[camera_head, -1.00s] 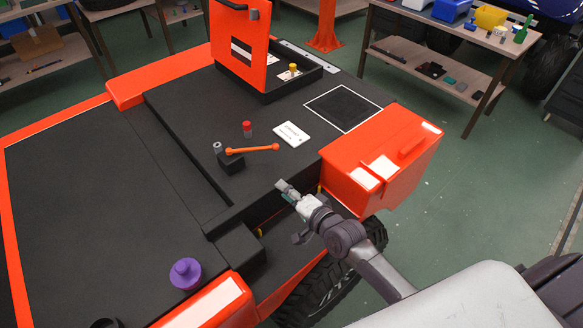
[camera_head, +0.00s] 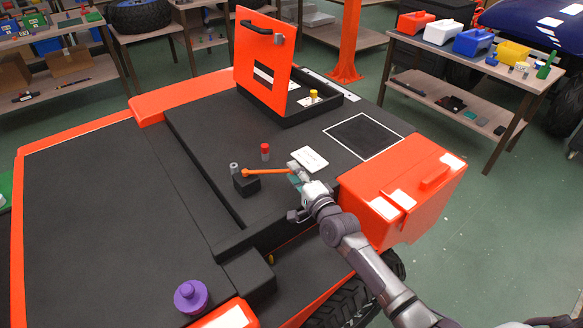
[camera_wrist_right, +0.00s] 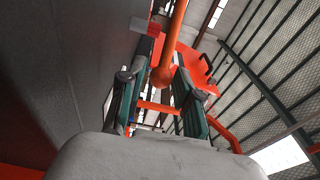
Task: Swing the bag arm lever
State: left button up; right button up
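The bag arm lever is an orange rod (camera_head: 268,171) with a rounded end, mounted on a small black block (camera_head: 246,184) on the cart's dark top. It points right, towards my right gripper (camera_head: 298,180), which is at the rod's free end. In the right wrist view the rod's orange ball end (camera_wrist_right: 162,76) appears between the two green-sided fingers of the right gripper (camera_wrist_right: 157,88). The fingers stand apart, with a gap visible beside the ball; firm contact is not visible. My left gripper is not in view.
A red-capped post (camera_head: 265,152), a small grey cylinder (camera_head: 234,168) and a white label plate (camera_head: 310,159) are near the lever. An orange box (camera_head: 400,195) stands close to the right of my arm. An upright orange panel (camera_head: 268,60) and a purple knob (camera_head: 190,296) are farther off.

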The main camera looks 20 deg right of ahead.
jog(key=shift+s, duration=0.1)
jog(key=c, duration=0.4)
jog(key=shift+w+d+b, duration=0.15)
jog(key=shift+w+b, duration=0.8)
jog(key=shift+w, duration=0.25)
jog(key=shift+w+b, duration=0.45)
jog(key=shift+w, duration=0.25)
jog(key=shift+c, duration=0.2)
